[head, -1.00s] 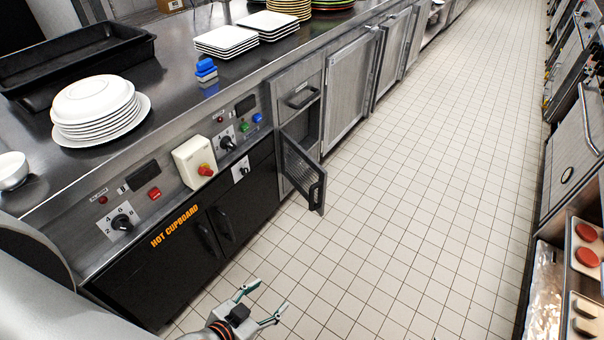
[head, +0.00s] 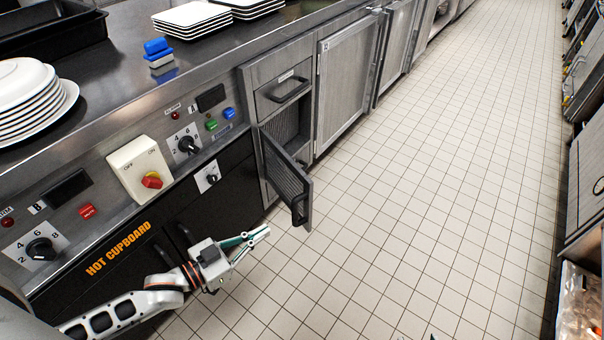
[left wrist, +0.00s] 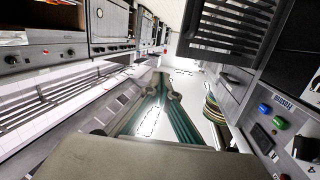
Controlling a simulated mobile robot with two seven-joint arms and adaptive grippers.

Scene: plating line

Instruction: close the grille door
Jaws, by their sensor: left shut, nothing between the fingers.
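The grille door (head: 284,178) is a dark mesh panel with a black frame. In the head view it stands open, swung out over the floor from the front of its compartment (head: 290,128). A black handle (head: 299,207) is at its free edge. My left gripper (head: 262,234) is shut and empty, in front of the hot cupboard, a little below and left of the door's free lower corner, apart from it in the picture. In the left wrist view, the shut green fingers (left wrist: 160,84) point away from the camera and the dark slatted door (left wrist: 230,28) is at upper right.
The hot cupboard's control panel (head: 140,170) is to the left. The tiled floor (head: 400,200) is clear. Cooking equipment lines the right side.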

